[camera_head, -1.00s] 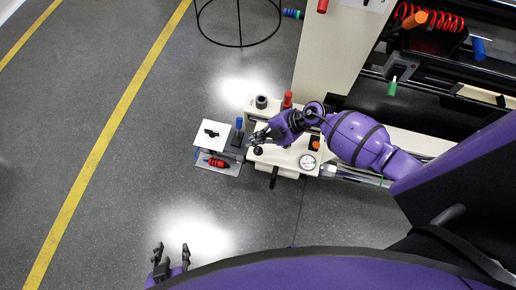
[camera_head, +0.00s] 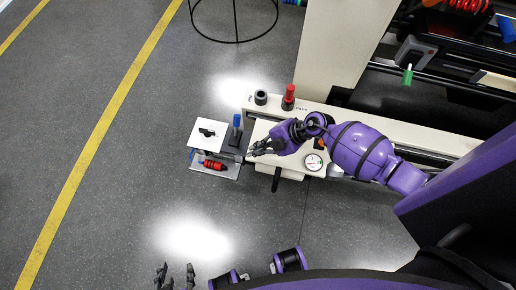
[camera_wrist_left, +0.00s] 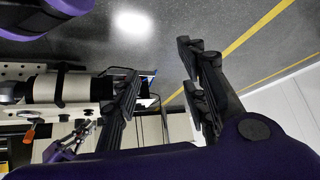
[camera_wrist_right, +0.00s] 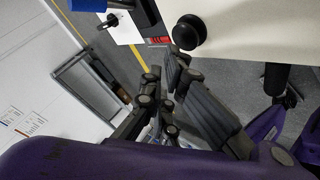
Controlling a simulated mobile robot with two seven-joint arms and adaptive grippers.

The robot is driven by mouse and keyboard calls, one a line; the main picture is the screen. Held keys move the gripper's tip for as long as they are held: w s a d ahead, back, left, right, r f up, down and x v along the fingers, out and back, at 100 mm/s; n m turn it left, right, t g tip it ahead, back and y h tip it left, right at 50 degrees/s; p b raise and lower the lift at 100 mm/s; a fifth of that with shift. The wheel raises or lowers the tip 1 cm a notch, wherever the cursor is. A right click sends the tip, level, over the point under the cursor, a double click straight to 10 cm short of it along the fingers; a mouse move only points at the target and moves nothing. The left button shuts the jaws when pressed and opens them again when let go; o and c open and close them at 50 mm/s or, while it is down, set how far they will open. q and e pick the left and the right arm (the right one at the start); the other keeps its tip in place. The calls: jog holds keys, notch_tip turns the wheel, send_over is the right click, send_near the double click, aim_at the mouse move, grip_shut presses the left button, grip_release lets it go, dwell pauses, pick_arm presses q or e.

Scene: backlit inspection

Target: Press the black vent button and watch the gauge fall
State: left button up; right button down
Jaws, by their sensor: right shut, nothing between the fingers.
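The black vent button (camera_wrist_right: 189,32), a round black knob, stands on the pale panel in the right wrist view. In the head view it is lost behind or among my right gripper's dark fingers. My right gripper (camera_head: 257,150) is shut and empty over the panel's left end; in the right wrist view its fingertips (camera_wrist_right: 165,72) are close to the button, apart from it in the picture. Contact cannot be told. The round white gauge (camera_head: 313,162) is right of the gripper; its needle is too small to read. My left gripper (camera_head: 175,278) is open and empty, low over the floor.
A red knob (camera_head: 289,97) and a black cylinder (camera_head: 261,98) stand at the panel's back. Left of it are a white plate (camera_head: 207,136), a blue-topped post (camera_head: 237,126) and a red part (camera_head: 213,165). The floor at left is clear.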

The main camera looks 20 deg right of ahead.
pick_arm(q)
jog(key=shift+s, duration=0.25)
jog(key=shift+s+f, duration=0.25)
jog(key=shift+s, duration=0.15)
jog(key=shift+w, duration=0.1)
jog(key=shift+w+r, duration=0.2)
jog(key=shift+w, duration=0.2)
pick_arm(e)
jog(key=shift+f, duration=0.15)
jog(key=shift+f, duration=0.25)
pick_arm(q)
jog(key=shift+s, duration=0.15)
jog(key=shift+s+f, duration=0.25)
jog(key=shift+s, duration=0.1)
pick_arm(e)
jog(key=shift+f, duration=0.1)
